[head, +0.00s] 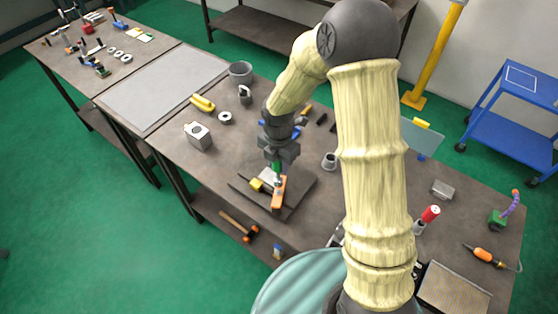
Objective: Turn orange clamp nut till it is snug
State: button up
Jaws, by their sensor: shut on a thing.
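A dark square base plate (300,188) lies on the workbench in the middle of the head view. On it stands a small fixture with a pale grey block, a yellow block (256,184) and a long orange part (279,193). I cannot tell which orange surface is the clamp nut. My gripper (277,163) points down over the fixture, shut on a small green piece (277,170) just above the orange part's upper end. The fingertips and their contact are too small to see clearly, and my gripper hides part of the fixture.
A small grey cup (329,161) stands close on the right. The bench is bare left of the plate.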

aim_at(279, 179)
notch_tip(279, 179, down, 2)
jog(key=shift+w+f+b, duration=0.1)
jog(key=shift+w+b, duration=0.05)
jog(key=shift+b, duration=0.75)
jog(key=shift+s+a+f+b, duration=0.1)
jog(key=shift+s+f+b, duration=0.1)
jog(key=shift+f+b, duration=0.55)
jog(key=shift+w+f, duration=0.1)
jog(key=shift+w, duration=0.1)
jog(key=shift+p, duration=0.35)
jog(key=shift+f+b, duration=0.45)
jog(key=shift+f, duration=0.3)
